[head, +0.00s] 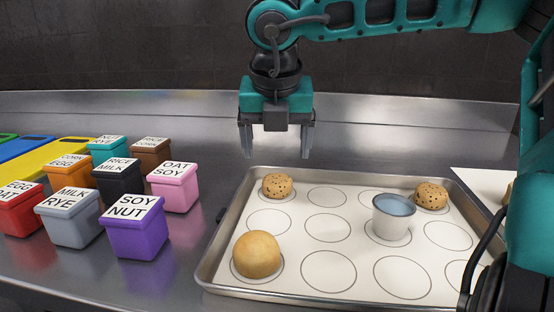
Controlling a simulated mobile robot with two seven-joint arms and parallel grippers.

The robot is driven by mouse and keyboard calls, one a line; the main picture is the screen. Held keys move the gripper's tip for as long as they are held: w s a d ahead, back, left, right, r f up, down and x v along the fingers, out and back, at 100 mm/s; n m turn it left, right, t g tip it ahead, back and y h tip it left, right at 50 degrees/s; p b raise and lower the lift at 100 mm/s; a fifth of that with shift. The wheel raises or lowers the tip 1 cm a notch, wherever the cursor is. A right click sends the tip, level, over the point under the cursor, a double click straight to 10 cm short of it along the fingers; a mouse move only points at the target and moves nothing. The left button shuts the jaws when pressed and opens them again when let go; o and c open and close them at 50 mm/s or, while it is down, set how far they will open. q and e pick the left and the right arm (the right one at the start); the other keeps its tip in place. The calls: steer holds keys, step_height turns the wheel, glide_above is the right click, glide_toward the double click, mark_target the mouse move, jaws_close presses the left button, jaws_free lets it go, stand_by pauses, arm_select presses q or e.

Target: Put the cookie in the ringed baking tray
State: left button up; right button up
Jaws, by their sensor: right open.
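The ringed baking tray (216,256) is a metal tray with a white liner printed with circles. A brown speckled cookie (277,185) sits on its back left ring, and another speckled cookie (431,195) on the back right ring. A plain round bun (257,254) covers much of the front left ring. My right gripper (277,150) points down above the tray's back left corner, open and empty, with its fingers apart. It is above the back left cookie and not touching it. My left gripper is not in view.
A white cup (391,222) with a bluish inside stands in the tray. Several labelled boxes, such as the purple one (138,231), stand left of the tray. A white sheet (480,180) lies at right, with a brown item partly hidden by my arm. The counter behind the tray is clear.

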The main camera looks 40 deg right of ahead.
steer(key=v, duration=0.4)
stand_by(0.6)
